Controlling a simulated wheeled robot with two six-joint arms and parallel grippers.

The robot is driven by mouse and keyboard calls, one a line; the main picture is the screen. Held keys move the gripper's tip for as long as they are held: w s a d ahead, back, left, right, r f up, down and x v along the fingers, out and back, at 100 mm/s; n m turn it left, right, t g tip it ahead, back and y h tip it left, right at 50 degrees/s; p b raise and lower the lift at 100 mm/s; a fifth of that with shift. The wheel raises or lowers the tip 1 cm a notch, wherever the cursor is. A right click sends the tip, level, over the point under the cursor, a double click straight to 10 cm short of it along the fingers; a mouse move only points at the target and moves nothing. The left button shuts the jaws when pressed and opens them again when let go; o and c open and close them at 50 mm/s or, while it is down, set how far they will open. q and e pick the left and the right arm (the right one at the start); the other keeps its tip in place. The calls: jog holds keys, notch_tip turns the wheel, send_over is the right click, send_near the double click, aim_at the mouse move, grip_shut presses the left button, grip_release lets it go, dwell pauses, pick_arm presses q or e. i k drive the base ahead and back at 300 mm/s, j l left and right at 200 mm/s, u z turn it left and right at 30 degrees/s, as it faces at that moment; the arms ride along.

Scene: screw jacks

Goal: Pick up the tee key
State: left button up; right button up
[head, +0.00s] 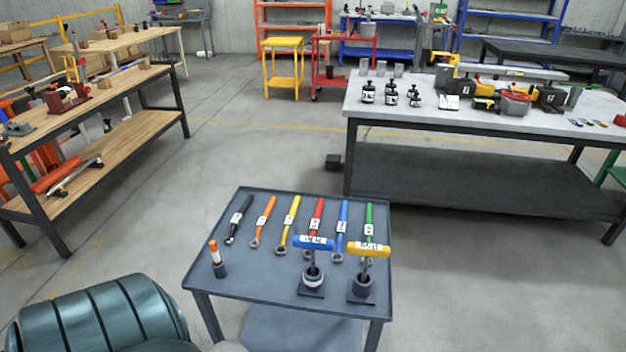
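Two tee-handled keys stand upright near the front right of the grey cart (262,297). One has a blue crossbar (322,243) with a white label and stands in a round dark holder (312,284) with a pale ring. The other has a yellow crossbar (358,248) with a white label and stands in a dark holder (362,292) to the right. The lower ends of both shafts are hidden in the holders. Neither of my grippers is in view.
Several ring-ended wrenches, including a red one (317,212) and a green one (369,216), lie behind the keys. An orange-and-white stick (213,248) stands in a small holder at front left. A large workbench (430,124) stands behind the cart, a wooden bench (90,108) at left.

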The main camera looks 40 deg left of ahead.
aim_at(368, 249)
jog(key=u, duration=1)
